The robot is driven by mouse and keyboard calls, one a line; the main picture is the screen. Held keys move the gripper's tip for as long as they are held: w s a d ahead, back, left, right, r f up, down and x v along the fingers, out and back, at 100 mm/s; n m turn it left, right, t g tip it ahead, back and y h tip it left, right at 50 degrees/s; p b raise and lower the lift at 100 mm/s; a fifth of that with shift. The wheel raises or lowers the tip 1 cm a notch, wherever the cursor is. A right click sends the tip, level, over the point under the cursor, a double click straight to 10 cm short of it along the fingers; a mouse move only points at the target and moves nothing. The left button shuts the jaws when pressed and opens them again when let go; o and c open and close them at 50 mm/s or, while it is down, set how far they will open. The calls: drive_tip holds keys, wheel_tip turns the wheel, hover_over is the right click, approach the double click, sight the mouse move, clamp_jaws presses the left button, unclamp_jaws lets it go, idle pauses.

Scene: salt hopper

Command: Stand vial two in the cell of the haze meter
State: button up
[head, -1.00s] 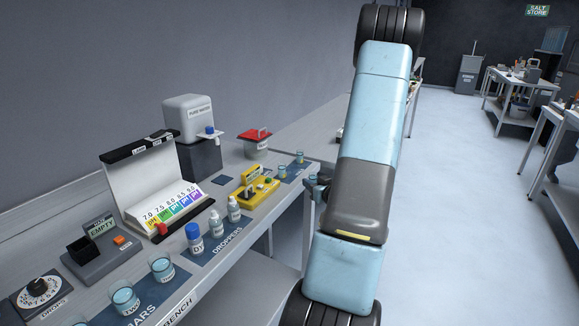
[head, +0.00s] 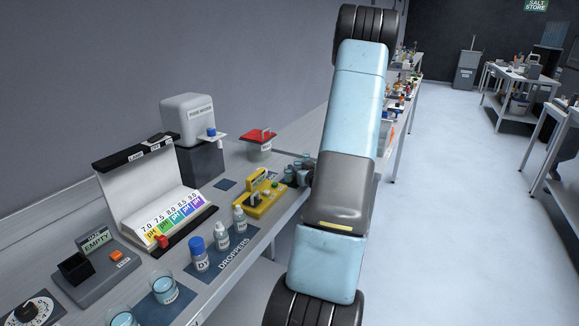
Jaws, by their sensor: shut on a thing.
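The haze meter appears to be the grey instrument at the lower left, with a display reading EMPTY (head: 96,241) and an orange button. Its black square cell (head: 75,267) stands open at the top. My gripper (head: 299,174) is at the bench's front edge, right of the yellow instrument, partly hidden behind my arm. It is shut on a small vial (head: 297,165) holding bluish liquid; the vial's number cannot be read. Another small vial (head: 307,158) shows close behind it.
Jars (head: 165,289), a blue-capped bottle (head: 198,254) and dropper bottles (head: 222,235) line the bench front. A pH chart with a raised lid (head: 135,155), a yellow instrument (head: 265,195), a pure-water tank (head: 188,118) and a red-lidded tub (head: 259,145) stand behind or beside them.

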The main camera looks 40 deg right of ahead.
drive_tip(key=shift+w+d, duration=0.2)
drive_tip(key=shift+d, duration=0.15)
drive_tip(key=shift+s+d, duration=0.1)
drive_tip(key=shift+d, duration=0.1)
drive_tip(key=shift+a, duration=0.2)
drive_tip(key=shift+w+f, duration=0.15)
drive_tip(key=shift+w, duration=0.05)
drive_tip(key=o, duration=1)
